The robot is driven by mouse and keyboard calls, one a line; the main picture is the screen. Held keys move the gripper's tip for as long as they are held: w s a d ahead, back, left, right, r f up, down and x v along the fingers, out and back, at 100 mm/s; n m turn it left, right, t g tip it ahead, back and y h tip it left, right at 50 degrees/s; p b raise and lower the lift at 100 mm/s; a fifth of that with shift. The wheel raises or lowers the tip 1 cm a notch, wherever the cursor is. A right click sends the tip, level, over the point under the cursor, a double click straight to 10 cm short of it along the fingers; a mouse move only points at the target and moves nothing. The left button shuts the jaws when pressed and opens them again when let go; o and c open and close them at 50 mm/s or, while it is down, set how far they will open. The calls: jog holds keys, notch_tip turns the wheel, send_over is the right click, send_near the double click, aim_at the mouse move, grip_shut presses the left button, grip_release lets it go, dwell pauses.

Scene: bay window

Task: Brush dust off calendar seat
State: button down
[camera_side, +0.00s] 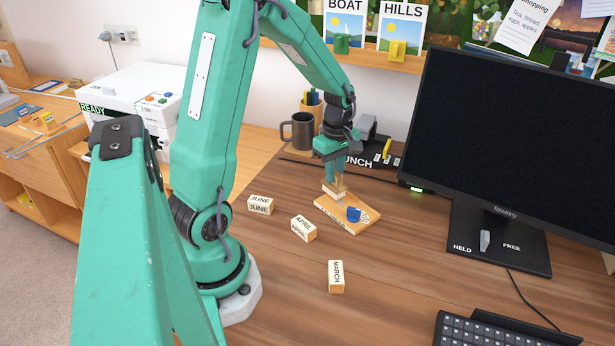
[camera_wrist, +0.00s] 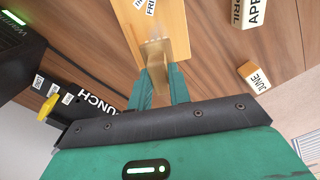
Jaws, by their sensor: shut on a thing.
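The calendar seat (camera_side: 365,222) is a flat pale wooden base on the brown desk, with lettering on its front edge and a small blue piece (camera_side: 353,214) on it. My gripper (camera_side: 334,176) points down over its far left part and is shut on a small tan brush (camera_side: 333,193). The brush's lower end is at the seat; I cannot tell whether it touches. In the wrist view the brush (camera_wrist: 154,50) stands between my fingers (camera_wrist: 157,84), over the seat (camera_wrist: 176,22).
Month blocks JUNE (camera_side: 260,205), APRIL (camera_side: 303,228) and MARCH (camera_side: 336,277) lie loose on the desk nearby. The monitor (camera_side: 515,140) and keyboard (camera_side: 490,332) are right. Desk between MARCH and keyboard is clear.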

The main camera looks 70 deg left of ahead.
jog(key=shift+f, duration=0.75)
dwell(0.3)
jog(key=shift+d, duration=0.1)
jog(key=shift+w+d+r, duration=0.1)
jog(key=shift+w+d, duration=0.2)
jog(key=shift+d, duration=0.55)
jog(key=shift+w+d, duration=0.25)
jog(key=shift+d, duration=0.6)
jog(key=shift+s+a, duration=0.3)
jog(key=shift+a, duration=0.6)
jog(key=shift+s+a, duration=0.25)
jog(key=shift+a, duration=0.65)
jog(key=shift+d+f, duration=0.15)
jog(key=shift+f, duration=0.05)
jog(key=shift+w+d+r, duration=0.1)
jog(key=shift+w+d, duration=0.2)
jog(key=shift+d, duration=0.55)
jog(key=shift+w+d+r, duration=0.1)
jog(key=shift+w+d, duration=0.15)
jog(key=shift+d, duration=0.55)
